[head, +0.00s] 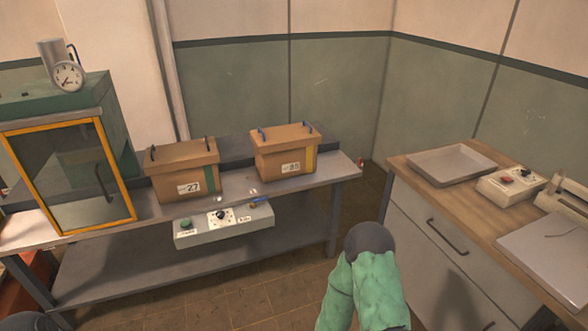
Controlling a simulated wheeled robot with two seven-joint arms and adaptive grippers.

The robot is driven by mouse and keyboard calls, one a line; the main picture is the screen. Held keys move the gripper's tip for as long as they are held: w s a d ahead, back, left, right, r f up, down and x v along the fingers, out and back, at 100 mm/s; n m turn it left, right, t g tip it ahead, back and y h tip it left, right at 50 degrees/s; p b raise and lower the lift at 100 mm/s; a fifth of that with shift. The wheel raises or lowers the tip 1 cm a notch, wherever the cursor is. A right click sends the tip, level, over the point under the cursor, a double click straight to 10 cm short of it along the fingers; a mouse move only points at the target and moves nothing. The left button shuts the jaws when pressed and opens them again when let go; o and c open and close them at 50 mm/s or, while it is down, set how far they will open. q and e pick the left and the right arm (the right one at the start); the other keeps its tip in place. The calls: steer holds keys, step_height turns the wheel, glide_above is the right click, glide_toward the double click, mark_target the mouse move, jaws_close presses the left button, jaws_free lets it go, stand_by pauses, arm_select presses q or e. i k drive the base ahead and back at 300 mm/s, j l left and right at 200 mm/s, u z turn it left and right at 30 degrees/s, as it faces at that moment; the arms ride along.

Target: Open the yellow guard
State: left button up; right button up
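The yellow guard (128,196) is a yellow-framed clear panel on the front of a green cabinet-like machine at the left in the head view. Its panel looks closed against the machine. A dark handle (105,184) shows near its right edge. Neither gripper is in view. Part of my arm in a green sleeve shows at the bottom, right of the middle, well away from the guard.
A gauge (67,76) stands on the machine. Box 27 (184,181) and a second box (284,158) sit on the long bench. A control panel (222,225) hangs at the bench's front. A wooden-topped cabinet (432,199) stands right, carrying a tray (452,165).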

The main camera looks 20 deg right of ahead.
mark_target(4, 135)
steer(key=i+j, duration=0.2)
steer(key=i, duration=0.15)
steer(key=i+j+u, duration=0.15)
steer(key=i+u, duration=0.15)
steer(key=u, duration=0.15)
steer(key=i+u, duration=0.45)
steer(key=k+j, duration=0.05)
steer(key=k, duration=0.05)
